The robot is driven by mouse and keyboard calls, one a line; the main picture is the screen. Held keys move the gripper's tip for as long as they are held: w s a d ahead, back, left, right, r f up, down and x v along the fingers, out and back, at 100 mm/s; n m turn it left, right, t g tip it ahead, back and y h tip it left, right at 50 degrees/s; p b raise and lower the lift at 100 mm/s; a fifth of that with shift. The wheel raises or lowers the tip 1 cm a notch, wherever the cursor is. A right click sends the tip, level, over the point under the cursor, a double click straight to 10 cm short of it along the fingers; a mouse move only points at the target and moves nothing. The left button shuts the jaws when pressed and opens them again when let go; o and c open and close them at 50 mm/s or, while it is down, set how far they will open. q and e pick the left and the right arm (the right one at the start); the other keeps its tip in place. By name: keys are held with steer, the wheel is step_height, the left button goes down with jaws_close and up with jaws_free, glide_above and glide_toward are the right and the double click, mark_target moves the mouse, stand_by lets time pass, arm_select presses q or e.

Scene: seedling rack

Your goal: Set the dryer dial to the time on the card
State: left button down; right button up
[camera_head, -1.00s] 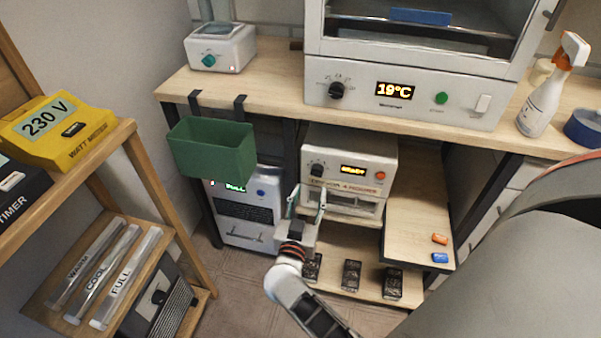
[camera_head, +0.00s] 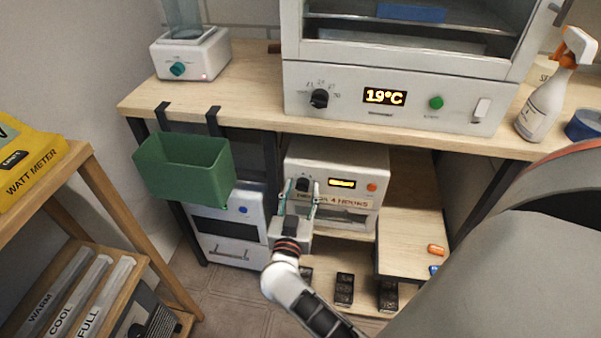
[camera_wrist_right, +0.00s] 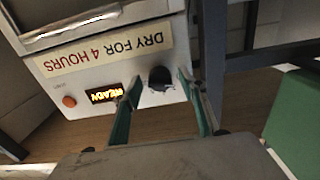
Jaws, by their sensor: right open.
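The dryer (camera_head: 358,158) is a white box under the bench. It has a dark dial (camera_head: 303,184), a small lit display (camera_head: 342,183) and a red button (camera_head: 372,188). The card (camera_head: 345,201) on its front reads "DRY FOR 4 HOURS" in the right wrist view, upside down, and the display there (camera_wrist_right: 103,94) reads "READY". My right gripper (camera_head: 300,191) is open in front of the dial, its fingers appearing on either side of it. In the right wrist view the dial (camera_wrist_right: 160,77) shows between the fingertips; contact cannot be told. My left gripper is not in view.
A green bin (camera_head: 185,170) hangs from the bench edge left of the dryer, above another white unit (camera_head: 228,228). The oven (camera_head: 400,98) stands on the bench above. A low wooden shelf (camera_head: 410,232) lies to the right of the dryer.

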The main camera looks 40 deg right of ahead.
steer(key=shift+r, duration=0.1)
steer(key=c, duration=1.1)
steer(key=m+p, duration=0.1)
steer(key=m, duration=0.3)
steer(key=shift+a+r+p, duration=0.1)
steer(key=shift+p, duration=0.3)
steer(key=m+p, duration=0.1)
steer(key=m, duration=0.2)
steer(key=shift+m, duration=0.4)
steer(key=shift+f+m, duration=0.2)
steer(key=shift+m, duration=3.8)
